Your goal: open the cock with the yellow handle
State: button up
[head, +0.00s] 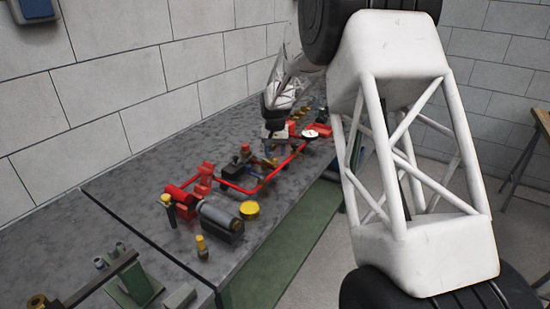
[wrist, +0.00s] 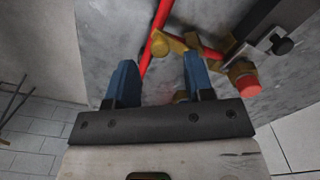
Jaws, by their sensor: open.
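My gripper (wrist: 158,60) is open, its two blue fingers apart over the pump assembly, with nothing held between them. A yellow-brown fitting (wrist: 179,45) with a rounded end lies on the red pipe (wrist: 148,52), just beyond the fingertips. It may be the cock's yellow handle, but I cannot tell for sure. In the head view my wrist hangs over the far part of the assembly, and the cock cannot be made out there.
The grey bench (head: 110,196) runs along a block wall. A red-capped fitting (wrist: 246,82) and a black knob (wrist: 282,46) stand right of the fingers. A yellow cap (head: 249,209), a grey motor (head: 220,217) and a round gauge (head: 310,134) are also on the bench.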

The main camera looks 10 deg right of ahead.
aim_at(275, 159)
jog(key=shift+f, duration=1.6)
grip_shut()
